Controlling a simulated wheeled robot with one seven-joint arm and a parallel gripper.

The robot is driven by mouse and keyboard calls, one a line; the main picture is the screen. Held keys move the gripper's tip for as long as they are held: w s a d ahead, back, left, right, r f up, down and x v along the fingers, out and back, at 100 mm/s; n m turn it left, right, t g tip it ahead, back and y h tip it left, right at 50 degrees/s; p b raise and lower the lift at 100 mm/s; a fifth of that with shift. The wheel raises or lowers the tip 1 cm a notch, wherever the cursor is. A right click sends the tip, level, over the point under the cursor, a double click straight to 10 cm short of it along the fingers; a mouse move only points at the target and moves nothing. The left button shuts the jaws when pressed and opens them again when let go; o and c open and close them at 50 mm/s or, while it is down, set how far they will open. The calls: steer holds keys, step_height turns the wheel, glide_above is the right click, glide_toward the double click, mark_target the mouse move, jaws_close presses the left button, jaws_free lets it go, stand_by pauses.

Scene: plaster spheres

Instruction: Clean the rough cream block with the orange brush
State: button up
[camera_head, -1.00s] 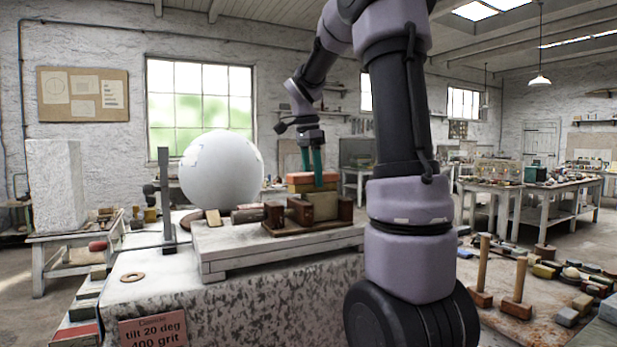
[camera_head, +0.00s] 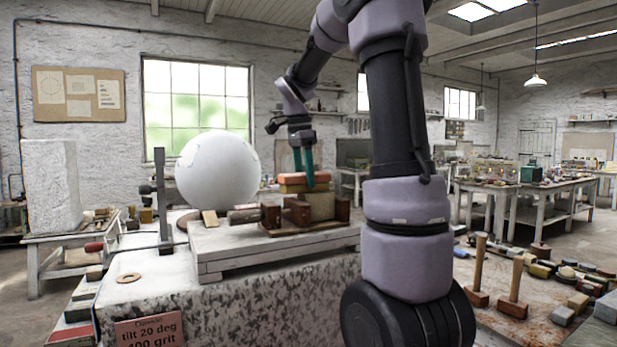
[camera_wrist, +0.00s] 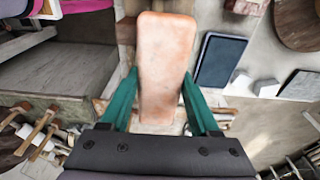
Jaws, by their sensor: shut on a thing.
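My gripper (camera_head: 303,168) has teal fingers and is shut on the orange brush (camera_head: 304,179). In the wrist view my gripper (camera_wrist: 160,78) grips the brush by its long sides, and its worn orange back (camera_wrist: 166,50) faces the camera. In the head view the brush lies flat, right above the cream block (camera_head: 320,207). Whether its underside touches the block is hard to tell. The block sits between dark brown wooden jaws (camera_head: 297,212) on a wooden base. I cannot make it out in the wrist view, where the brush is in front.
A large white sphere (camera_head: 217,171) stands left of the block, near an upright grey post (camera_head: 162,200). The pale slatted board (camera_head: 225,240) bears the wooden holder. Two upright pegs (camera_head: 516,280) stand on the cluttered bench at right. My own arm fills the middle.

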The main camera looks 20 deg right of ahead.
steer(key=shift+a, duration=0.95)
steer(key=shift+d, duration=0.2)
steer(key=shift+d, duration=2.05)
steer(key=shift+a+r, duration=0.35)
steer(key=shift+a, duration=0.2)
steer(key=shift+a+r, duration=0.35)
steer(key=shift+a, duration=0.2)
steer(key=shift+f, duration=0.75)
